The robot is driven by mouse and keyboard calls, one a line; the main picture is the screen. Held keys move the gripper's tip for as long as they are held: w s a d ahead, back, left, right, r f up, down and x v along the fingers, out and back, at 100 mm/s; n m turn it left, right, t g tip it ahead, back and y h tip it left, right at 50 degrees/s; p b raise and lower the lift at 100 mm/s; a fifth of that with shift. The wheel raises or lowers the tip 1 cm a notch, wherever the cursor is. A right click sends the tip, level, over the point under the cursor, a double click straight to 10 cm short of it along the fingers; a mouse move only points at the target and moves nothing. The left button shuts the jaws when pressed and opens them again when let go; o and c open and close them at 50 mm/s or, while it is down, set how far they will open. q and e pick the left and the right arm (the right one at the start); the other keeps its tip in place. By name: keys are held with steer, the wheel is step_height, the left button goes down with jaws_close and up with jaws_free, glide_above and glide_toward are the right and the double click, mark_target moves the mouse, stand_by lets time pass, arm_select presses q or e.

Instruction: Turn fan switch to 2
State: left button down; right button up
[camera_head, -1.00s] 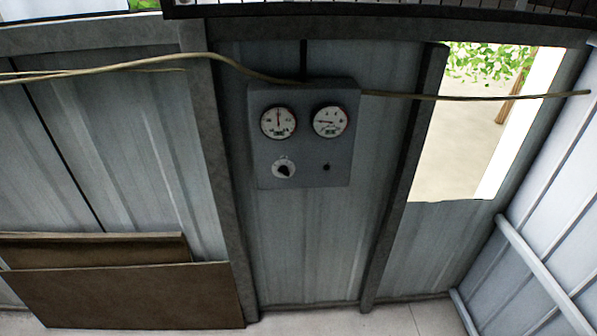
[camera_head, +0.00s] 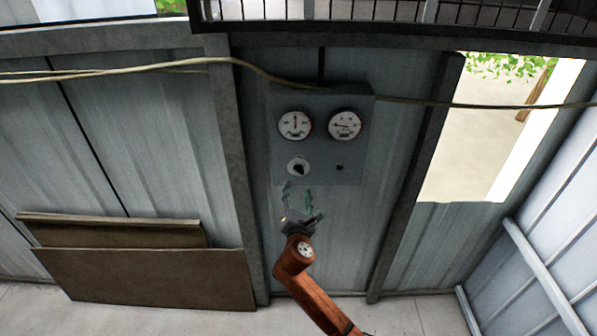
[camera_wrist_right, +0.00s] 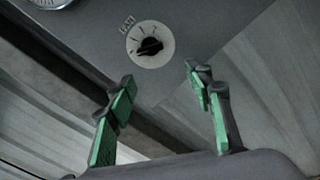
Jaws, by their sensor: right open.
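The fan switch (camera_head: 298,167) is a black knob on a round white dial at the lower left of a grey control box (camera_head: 320,177) on the wall. In the right wrist view the knob (camera_wrist_right: 150,46) shows large, with marks around the dial and a small label at its upper left. My right gripper (camera_head: 298,190) is open and empty, just below the box and apart from the knob. Its green-padded fingers (camera_wrist_right: 160,85) point toward the dial in the wrist view. My left gripper is not in view.
Two round gauges (camera_head: 295,125) (camera_head: 345,125) sit above the switch, and a small black button (camera_head: 339,168) is to its right. Brown boards (camera_head: 150,278) lean at the lower left. A window opening (camera_head: 480,140) is at the right.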

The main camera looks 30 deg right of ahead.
mark_target(298, 172)
steer(key=shift+h, duration=0.3)
steer(key=w+d, duration=0.1)
steer(key=w, duration=0.1)
steer(key=w+d+r, duration=0.1)
steer(key=w, duration=0.1)
steer(key=w+d+r, duration=0.1)
steer(key=w+d, duration=0.1)
steer(key=shift+w+d+r+p, duration=0.1)
steer(key=shift+w+p, duration=0.05)
steer(key=shift+p, duration=0.15)
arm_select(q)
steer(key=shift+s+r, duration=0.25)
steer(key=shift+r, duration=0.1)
arm_select(e)
steer(key=c, duration=1.2)
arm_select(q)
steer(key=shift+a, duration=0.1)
